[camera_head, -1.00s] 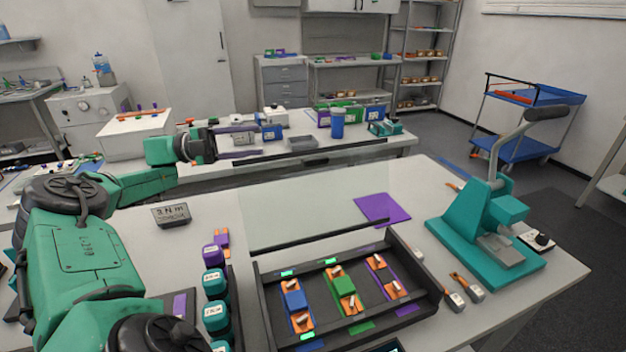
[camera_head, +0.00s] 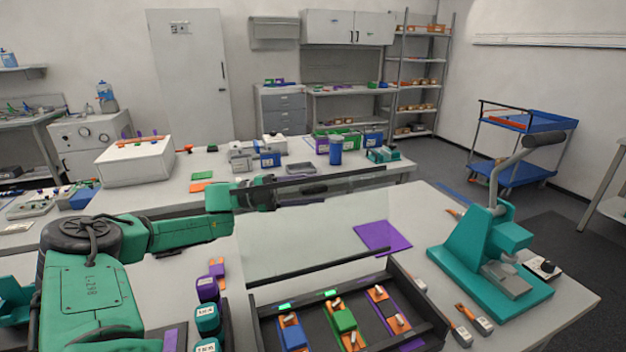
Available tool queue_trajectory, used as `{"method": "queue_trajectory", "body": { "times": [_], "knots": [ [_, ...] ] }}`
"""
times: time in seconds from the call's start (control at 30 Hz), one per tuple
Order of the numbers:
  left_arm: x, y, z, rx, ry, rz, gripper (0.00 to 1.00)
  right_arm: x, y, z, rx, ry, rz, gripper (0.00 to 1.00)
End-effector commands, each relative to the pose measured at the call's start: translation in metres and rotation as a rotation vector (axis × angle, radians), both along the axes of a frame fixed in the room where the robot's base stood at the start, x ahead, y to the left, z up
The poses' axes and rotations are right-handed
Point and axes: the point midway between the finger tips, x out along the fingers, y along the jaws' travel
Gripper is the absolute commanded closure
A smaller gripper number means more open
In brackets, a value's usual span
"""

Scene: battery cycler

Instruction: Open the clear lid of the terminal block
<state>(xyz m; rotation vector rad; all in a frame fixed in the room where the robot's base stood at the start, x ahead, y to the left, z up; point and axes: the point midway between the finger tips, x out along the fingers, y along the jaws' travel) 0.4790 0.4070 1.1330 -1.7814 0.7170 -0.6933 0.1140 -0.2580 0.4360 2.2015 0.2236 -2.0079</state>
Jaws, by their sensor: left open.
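The clear lid (camera_head: 310,228) of the terminal block stands raised behind its dark tray (camera_head: 436,322). It is a see-through panel with a dark bar along its top and another along its bottom edge. Blue, green and purple-and-orange terminal pieces lie uncovered in the tray. My left gripper (camera_head: 312,188) reaches in from the left to the lid's top bar and overlaps it in the picture. Its jaws are open. The fingertips are small and dark, and I cannot tell whether they touch the lid. My right gripper is not in view.
A teal lever press (camera_head: 480,262) stands right of the tray, with orange-and-white tools (camera_head: 473,318) near it. A purple mat (camera_head: 382,237) lies behind the tray. Labelled purple and teal pots (camera_head: 207,318) stand left of the tray. A second bench (camera_head: 222,165) is behind.

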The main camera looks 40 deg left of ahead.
Motion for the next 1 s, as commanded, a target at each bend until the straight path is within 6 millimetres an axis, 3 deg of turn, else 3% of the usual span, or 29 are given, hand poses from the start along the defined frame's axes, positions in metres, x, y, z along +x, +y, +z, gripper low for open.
{"method": "queue_trajectory", "body": {
  "times": [0.27,0.3,0.4,0.43,1.0],
  "knots": [
    [0.0040,-0.0046,0.0000,0.000,0.000,0.000,0.50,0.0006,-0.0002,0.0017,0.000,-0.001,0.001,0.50],
    [0.0040,-0.0044,-0.0001,0.000,0.000,0.000,0.54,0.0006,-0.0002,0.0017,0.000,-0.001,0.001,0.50],
    [0.0038,-0.0043,-0.0001,0.000,0.000,0.000,0.92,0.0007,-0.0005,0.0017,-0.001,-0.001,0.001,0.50],
    [0.0038,-0.0043,-0.0001,0.000,0.000,0.000,1.00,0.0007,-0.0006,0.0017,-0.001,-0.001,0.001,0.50],
    [0.0036,-0.0042,-0.0006,0.001,0.001,0.000,1.00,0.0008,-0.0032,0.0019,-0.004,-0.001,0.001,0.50]
  ]
}}
